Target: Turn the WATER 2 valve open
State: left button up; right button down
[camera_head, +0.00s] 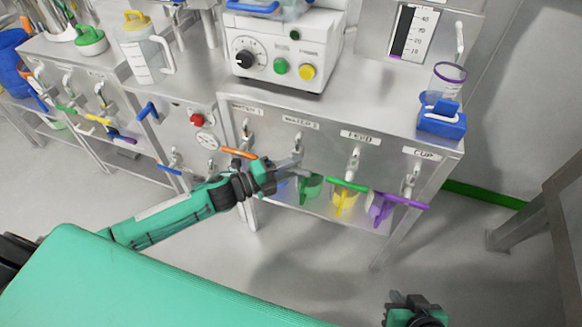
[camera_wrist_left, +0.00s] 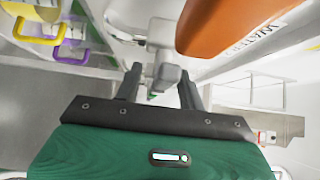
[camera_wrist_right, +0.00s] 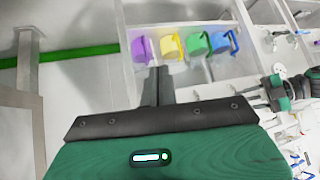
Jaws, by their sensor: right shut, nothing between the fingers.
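The WATER 2 label (camera_head: 300,122) is on the steel bench front, with its tap (camera_head: 298,145) below it. My left gripper (camera_head: 286,166) is at this tap and hides much of it. In the left wrist view, a pale grey valve part (camera_wrist_left: 165,68) shows between and beyond the left fingers (camera_wrist_left: 160,88), which are spread apart. I cannot tell whether they touch it, and no lever colour is clear. My right gripper (camera_head: 412,300) is low, well away from the bench; the right wrist view shows its fingers (camera_wrist_right: 158,85) together and empty.
The orange lever (camera_head: 238,152) below WATER 1 is close beside my left gripper and looms large in the left wrist view (camera_wrist_left: 240,22). Green (camera_head: 347,185) and purple (camera_head: 400,201) levers are to the right. Green (camera_head: 308,190) and yellow (camera_head: 343,203) jugs stand beneath.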

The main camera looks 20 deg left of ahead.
pick_arm(q)
grip_shut()
